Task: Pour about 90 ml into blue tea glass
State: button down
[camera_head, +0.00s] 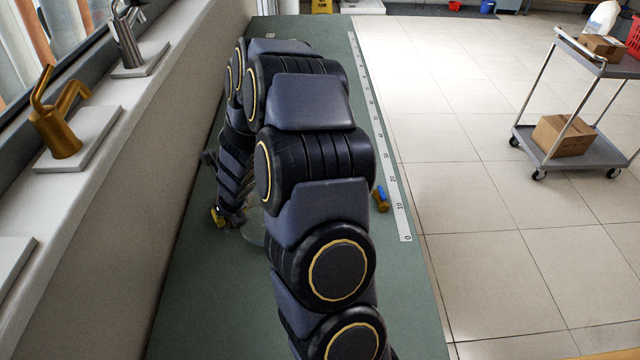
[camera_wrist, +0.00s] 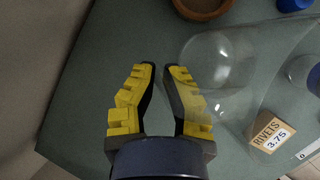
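In the wrist view my gripper (camera_wrist: 160,68) is open, its two yellow-padded fingers apart with nothing seen between them. A large clear glass vessel (camera_wrist: 225,65) is just right of the fingers and seems to overlap the right finger; I cannot tell whether they touch. In the head view my gripper (camera_head: 219,215) is low over the green bench, mostly hidden by my arm, with a clear glass edge (camera_head: 252,235) beside it. A blue thing (camera_wrist: 294,4) is cut off at the wrist view's top right; I cannot tell whether it is the blue tea glass. No liquid is discernible.
A brown bowl (camera_wrist: 204,8), a box marked RIVETS (camera_wrist: 270,132) and a clear item with blue (camera_wrist: 305,75) are near the vessel. A ruler strip (camera_head: 385,150) runs along the right edge of the bench (camera_head: 210,300). The near-left bench is clear beside the wall.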

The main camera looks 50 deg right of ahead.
aim_at(246, 213)
jog(key=shift+s+d+r+y, duration=0.15)
jog(key=shift+d+r+y, duration=0.5)
jog(key=shift+d, duration=0.2)
jog(key=shift+s+d+r+m+t+y+p, duration=0.1)
jog(key=shift+d+r+m+t+y+p, duration=0.15)
jog(key=shift+d+y, duration=0.25)
jog(key=shift+s+d+r+m+t+y+p, duration=0.15)
jog(key=shift+d+r+y, duration=0.2)
jog(key=shift+d, duration=0.2)
jog(key=r, duration=0.1)
jog(key=d+r+y, duration=0.1)
jog(key=shift+d+r+y+p, duration=0.1)
jog(key=shift+r+y+p, duration=0.2)
jog(key=shift+r, duration=0.1)
jog(key=shift+s+d+r+m+t+y+p, duration=0.2)
jog(key=shift+d+r+m+t+y+p, duration=0.15)
jog(key=shift+d+r+y, duration=0.4)
jog(key=shift+s+d+r+m+t+y+p, duration=0.15)
jog(key=shift+d+r+m+t+y+p, duration=0.25)
jog(key=shift+r+y, duration=0.45)
jog(key=shift+d+r+y, duration=0.3)
jog(key=shift+d, duration=0.15)
jog(key=shift+s+d+r+y+p, duration=0.15)
jog(key=shift+d+r+y+p, duration=0.25)
jog(key=shift+p, duration=0.15)
jog(key=shift+s+d+r+t+y+p, duration=0.1)
jog(key=shift+d+r+t+y+p, duration=0.25)
jog(key=shift+p, duration=0.75)
